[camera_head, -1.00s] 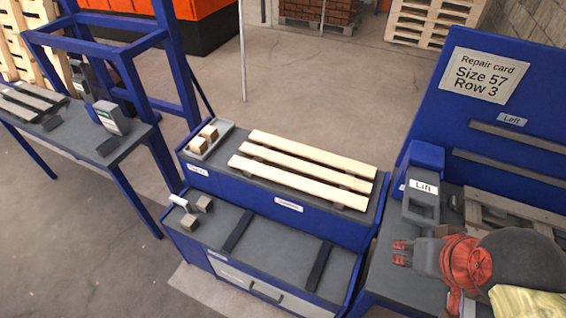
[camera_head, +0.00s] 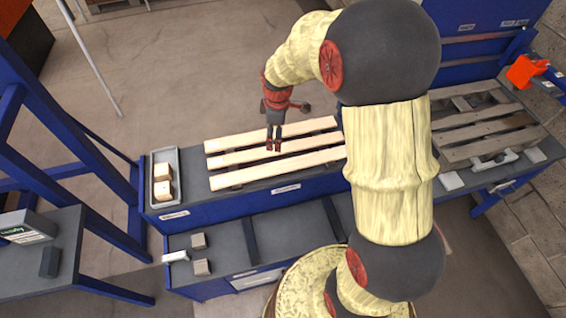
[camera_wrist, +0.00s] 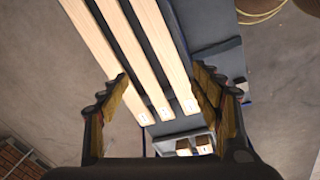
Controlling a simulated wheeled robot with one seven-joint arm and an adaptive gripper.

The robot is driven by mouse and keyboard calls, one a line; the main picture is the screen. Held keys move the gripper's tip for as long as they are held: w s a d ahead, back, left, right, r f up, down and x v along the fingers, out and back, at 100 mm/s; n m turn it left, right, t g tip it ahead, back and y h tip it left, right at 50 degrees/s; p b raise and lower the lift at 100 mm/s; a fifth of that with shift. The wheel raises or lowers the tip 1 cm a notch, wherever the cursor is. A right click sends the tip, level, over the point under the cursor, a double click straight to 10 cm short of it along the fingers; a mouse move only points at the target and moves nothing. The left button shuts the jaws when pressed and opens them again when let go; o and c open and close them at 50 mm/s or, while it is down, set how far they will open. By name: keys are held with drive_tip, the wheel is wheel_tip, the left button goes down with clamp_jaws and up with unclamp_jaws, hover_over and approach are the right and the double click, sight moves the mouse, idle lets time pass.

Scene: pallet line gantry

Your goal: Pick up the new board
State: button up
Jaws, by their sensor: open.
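Three pale new boards lie side by side on spacers on the blue bench's upper shelf: a far board (camera_head: 235,141), a middle board (camera_head: 232,159) and a near board (camera_head: 240,182). They also show in the wrist view as a left board (camera_wrist: 98,45), a middle board (camera_wrist: 137,45) and a right board (camera_wrist: 168,50). My gripper (camera_head: 273,144) is open and empty, pointing down above the boards. In the wrist view its fingers (camera_wrist: 160,78) stand apart on either side of the boards' near ends. I cannot tell its exact height above them.
A grey tray (camera_head: 150,190) with small wooden blocks stands left of the boards. The lower shelf (camera_head: 279,228) holds small blocks at its left. A worn pallet (camera_head: 470,133) lies on the right bench. A blue frame (camera_head: 60,120) stands at left.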

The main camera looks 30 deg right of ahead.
wheel_tip(320, 180, down, 10)
drive_tip(key=w+d+f+n+g+p, duration=0.1)
drive_tip(key=w+d+n+p, duration=0.1)
drive_tip(key=d+n, duration=0.1)
drive_tip(key=n, duration=0.1)
hover_over(283, 166)
drive_tip(key=shift+g, duration=0.3)
wheel_tip(283, 166, down, 6)
drive_tip(key=shift+w+f, duration=0.15)
drive_tip(key=shift+f, duration=0.1)
drive_tip(key=shift+d+f, duration=0.1)
drive_tip(key=shift+f, duration=2.5)
drive_tip(key=c, duration=0.3)
drive_tip(key=c, duration=1.1)
